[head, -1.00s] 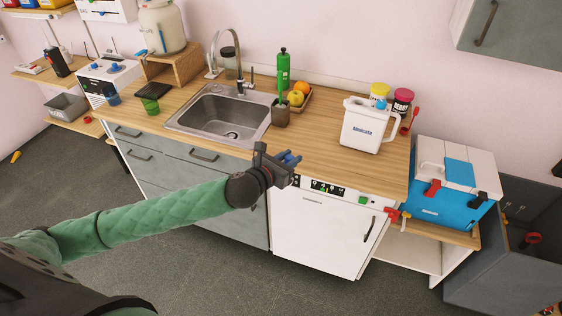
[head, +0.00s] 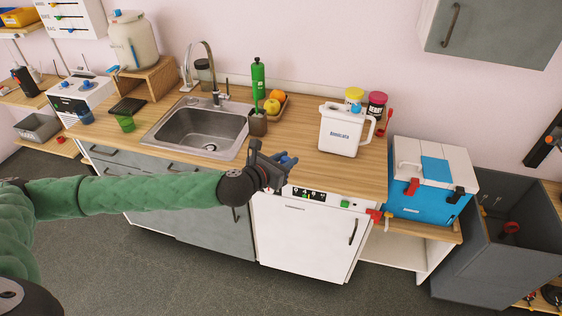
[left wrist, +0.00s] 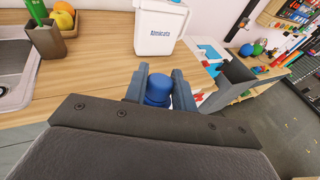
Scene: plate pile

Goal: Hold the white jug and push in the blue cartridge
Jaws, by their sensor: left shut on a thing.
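The white jug (head: 338,142) stands upright on the wooden counter, its handle to the right and a small blue part at its top. It also shows at the top of the left wrist view (left wrist: 158,25), cut off by the frame edge. My left gripper (head: 284,165) is at the counter's front edge, left of and nearer than the jug, apart from it. It is shut on the blue cartridge (left wrist: 157,90), a rounded blue piece between the fingers. Where the cartridge goes in is not clear from these views. My right gripper is not in view.
A sink (head: 200,130), a brown cup (head: 257,123) and a fruit tray are left of the jug. Yellow and pink-red jars (head: 377,104) stand behind it. A blue and white cooler (head: 432,182) is at the right. The counter in front of the jug is clear.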

